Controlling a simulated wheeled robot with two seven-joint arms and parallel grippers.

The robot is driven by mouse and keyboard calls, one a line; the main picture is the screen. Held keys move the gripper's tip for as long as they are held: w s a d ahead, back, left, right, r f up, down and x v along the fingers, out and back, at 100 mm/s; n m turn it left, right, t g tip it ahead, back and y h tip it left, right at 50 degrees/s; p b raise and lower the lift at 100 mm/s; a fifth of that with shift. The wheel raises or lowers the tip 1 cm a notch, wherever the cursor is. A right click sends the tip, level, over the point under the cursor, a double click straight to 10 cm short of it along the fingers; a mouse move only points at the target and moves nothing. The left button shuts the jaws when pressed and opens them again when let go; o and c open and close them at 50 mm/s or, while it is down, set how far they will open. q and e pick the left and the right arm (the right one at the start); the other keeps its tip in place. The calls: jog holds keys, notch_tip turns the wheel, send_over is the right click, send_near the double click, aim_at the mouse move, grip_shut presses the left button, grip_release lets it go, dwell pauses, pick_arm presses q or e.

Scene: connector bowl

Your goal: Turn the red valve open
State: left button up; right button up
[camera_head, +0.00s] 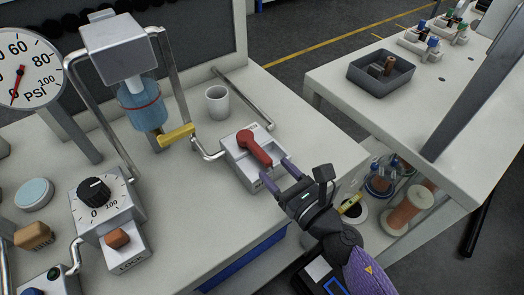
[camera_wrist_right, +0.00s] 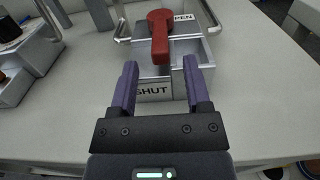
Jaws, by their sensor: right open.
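The red valve (camera_head: 254,147) is a lever handle on top of a grey box (camera_head: 237,158) on the table. In the right wrist view the red handle (camera_wrist_right: 160,38) points toward me, its free end over the side of the box marked SHUT (camera_wrist_right: 153,91). The OPEN label (camera_wrist_right: 184,17) is on the far side, partly hidden. My right gripper (camera_head: 277,171) is open, its two purple fingers at the near side of the box. In the wrist view the fingers (camera_wrist_right: 160,72) stand on either side of the handle's end, apart from it. My left gripper is not in view.
A dial box (camera_head: 104,203) with a LOCK switch and a PSI gauge (camera_head: 34,68) stand further left. A second table with a dark tray (camera_head: 362,77) is at right.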

aim_at(270, 164)
jog(key=x, duration=0.5)
jog(key=shift+w+a, duration=0.25)
jog(key=shift+w, duration=0.05)
grip_shut()
dwell(1.0)
